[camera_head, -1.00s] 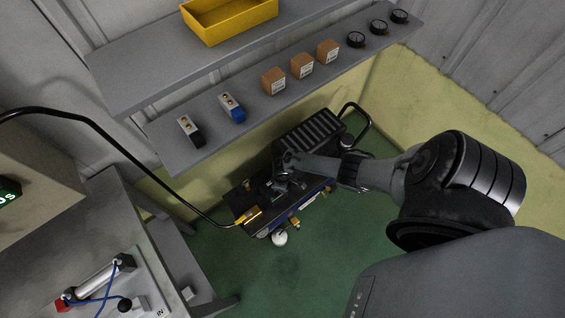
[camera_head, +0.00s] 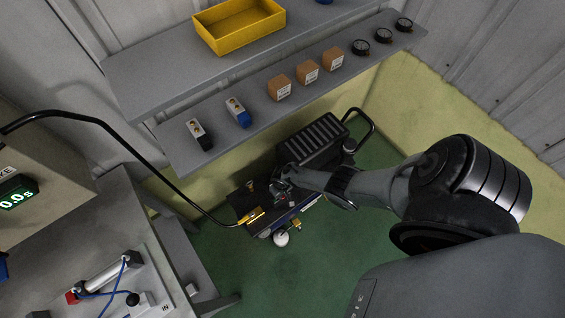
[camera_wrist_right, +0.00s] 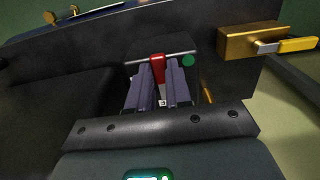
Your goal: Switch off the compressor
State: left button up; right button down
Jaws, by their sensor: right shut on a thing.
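The compressor (camera_head: 313,141) stands on the green floor below the shelves, with a dark ribbed body and a black control end. My right gripper (camera_head: 277,190) reaches down onto the control end; its fingertips are too small to make out in the head view. In the right wrist view, my right gripper (camera_wrist_right: 157,88) is shut on a small red switch (camera_wrist_right: 157,68) in front of a dark panel. The fingers hide the lower part of the switch. A green round spot (camera_wrist_right: 188,60) shows just right of it. My left gripper is not in view.
A black hose runs from the left to a brass fitting (camera_head: 256,215) on the compressor. A yellow lever valve (camera_wrist_right: 286,44) sits right of the fingers. Shelves (camera_head: 240,127) with boxes and gauges hang above. A grey bench (camera_head: 105,222) stands at left.

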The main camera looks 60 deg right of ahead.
dwell(0.4)
jog(key=c, duration=1)
grip_release()
jog(key=shift+c, duration=0.2)
notch_tip(320, 180, up, 11)
jog(key=p, duration=0.8)
jog(key=shift+f, duration=0.1)
